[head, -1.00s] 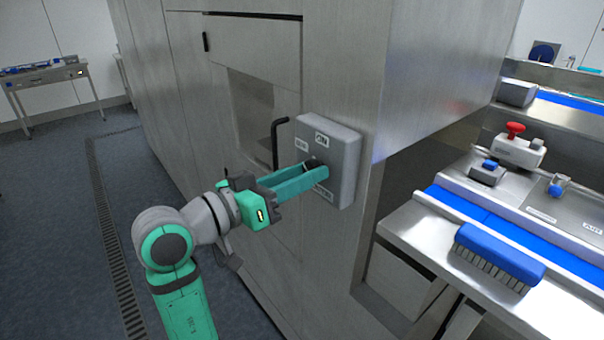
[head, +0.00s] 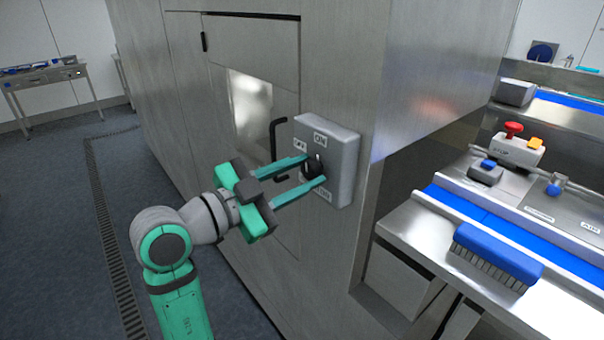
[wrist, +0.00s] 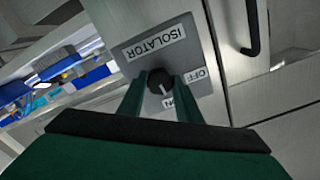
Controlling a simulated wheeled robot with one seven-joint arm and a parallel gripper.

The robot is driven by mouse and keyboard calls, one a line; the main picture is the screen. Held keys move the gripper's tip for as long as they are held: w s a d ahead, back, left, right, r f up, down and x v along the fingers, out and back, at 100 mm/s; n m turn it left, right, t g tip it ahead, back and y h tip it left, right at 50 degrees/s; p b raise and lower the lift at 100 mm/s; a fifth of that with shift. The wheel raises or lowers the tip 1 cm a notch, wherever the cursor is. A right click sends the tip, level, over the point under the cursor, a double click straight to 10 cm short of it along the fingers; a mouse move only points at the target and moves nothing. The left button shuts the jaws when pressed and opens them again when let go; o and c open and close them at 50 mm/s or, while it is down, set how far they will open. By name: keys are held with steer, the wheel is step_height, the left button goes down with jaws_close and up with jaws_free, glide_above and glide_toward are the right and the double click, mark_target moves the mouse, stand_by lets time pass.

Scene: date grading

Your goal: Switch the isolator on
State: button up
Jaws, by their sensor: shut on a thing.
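The isolator is a grey box (head: 345,172) on the steel cabinet side, with ON at its top, OFF at its left and an ISOLATOR label at its bottom. Its black rotary knob (head: 312,167) sits mid-face. The knob's white pointer mark is turned toward ON; in the wrist view the knob (wrist: 159,81) shows the mark toward the ON label too. My gripper (head: 314,170) is shut on the knob, one green finger on each side. The fingers cover part of the knob and box face.
A black bar handle (head: 277,140) stands out just left of the box, close to my upper finger. A window (head: 250,108) behind it glows. At right are a bench with a blue brush (head: 497,256) and a control box with a red button (head: 513,129) and lit orange lamp (head: 535,143).

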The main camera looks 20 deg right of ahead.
steer(key=shift+m, duration=0.5)
steer(key=o, duration=1)
steer(key=shift+o, duration=0.2)
steer(key=v, duration=1)
steer(key=shift+a, duration=0.3)
steer(key=shift+a, duration=0.15)
